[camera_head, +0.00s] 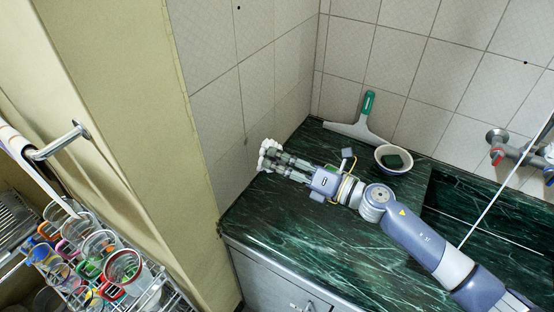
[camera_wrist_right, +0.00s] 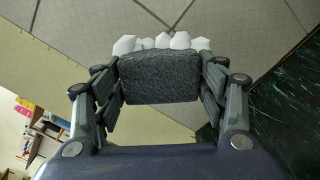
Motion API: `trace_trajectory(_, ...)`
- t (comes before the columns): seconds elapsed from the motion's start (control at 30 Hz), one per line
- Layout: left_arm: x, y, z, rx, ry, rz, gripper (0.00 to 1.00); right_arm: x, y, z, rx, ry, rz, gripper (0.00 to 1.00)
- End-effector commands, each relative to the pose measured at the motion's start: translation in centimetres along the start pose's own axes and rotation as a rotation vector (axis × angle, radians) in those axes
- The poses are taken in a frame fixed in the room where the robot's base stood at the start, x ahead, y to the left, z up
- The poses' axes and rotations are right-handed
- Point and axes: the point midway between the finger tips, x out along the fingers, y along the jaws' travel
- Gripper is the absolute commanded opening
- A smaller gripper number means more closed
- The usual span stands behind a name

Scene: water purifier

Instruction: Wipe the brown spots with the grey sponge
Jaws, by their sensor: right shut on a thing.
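My right gripper (camera_head: 268,156) reaches left over the dark green marble counter, with its tip close to the tiled wall. In the right wrist view my right gripper (camera_wrist_right: 160,80) is shut on the grey sponge (camera_wrist_right: 160,77), a dark rectangular block held between both fingers. White lumpy shapes (camera_wrist_right: 165,42) show just beyond the sponge, and pale lumps also show at the gripper tip in the head view. I cannot make out clear brown spots in either view. My left gripper is not in view.
A white bowl (camera_head: 381,165) with a dark green pad (camera_head: 394,161) stands at the back of the counter (camera_head: 290,236). A green-handled squeegee (camera_head: 367,105) leans on the tiles beside it. A tap (camera_head: 497,147) is at right. A dish rack with cups (camera_head: 122,267) stands at lower left.

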Motion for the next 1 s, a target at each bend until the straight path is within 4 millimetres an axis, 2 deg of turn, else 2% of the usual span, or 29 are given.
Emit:
trace_trajectory(0.53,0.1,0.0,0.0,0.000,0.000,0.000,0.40,0.6,-0.1,0.0,0.000,-0.001,0.001,0.47)
trace_trajectory(1.0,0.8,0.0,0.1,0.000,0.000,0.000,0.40,5.5,-0.9,-0.8,0.000,-0.001,0.001,0.47)
